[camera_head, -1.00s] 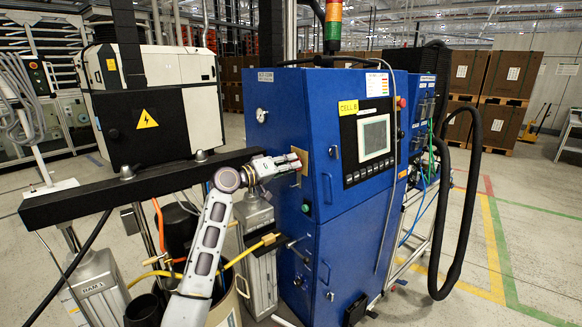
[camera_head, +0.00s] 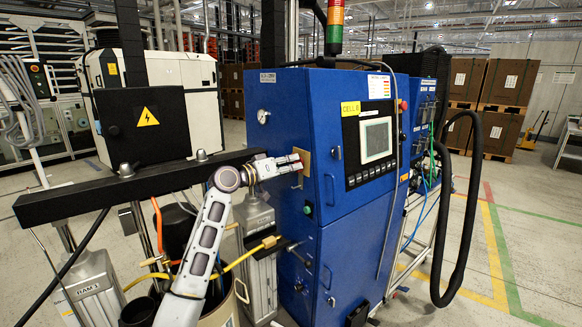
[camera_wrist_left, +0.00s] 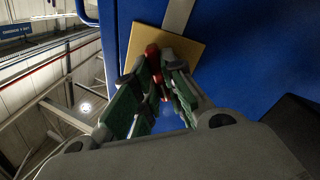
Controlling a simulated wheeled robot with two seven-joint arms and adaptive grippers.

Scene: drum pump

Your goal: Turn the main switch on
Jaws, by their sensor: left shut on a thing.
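The main switch is a red handle (camera_wrist_left: 152,56) on a yellow plate (camera_wrist_left: 192,48) on the side of the blue cabinet (camera_head: 275,105). In the head view the plate (camera_head: 306,158) shows at the tip of my left arm. My left gripper (camera_head: 297,161) reaches it from the left. In the wrist view the green-padded fingers of the left gripper (camera_wrist_left: 163,82) are closed around the red handle, one on each side. The fingers cover part of the handle, so its exact angle is hard to tell. My right gripper is not in view.
A control panel with a screen (camera_head: 376,138) is on the cabinet's front. Open floor (camera_head: 530,215) lies to the right.

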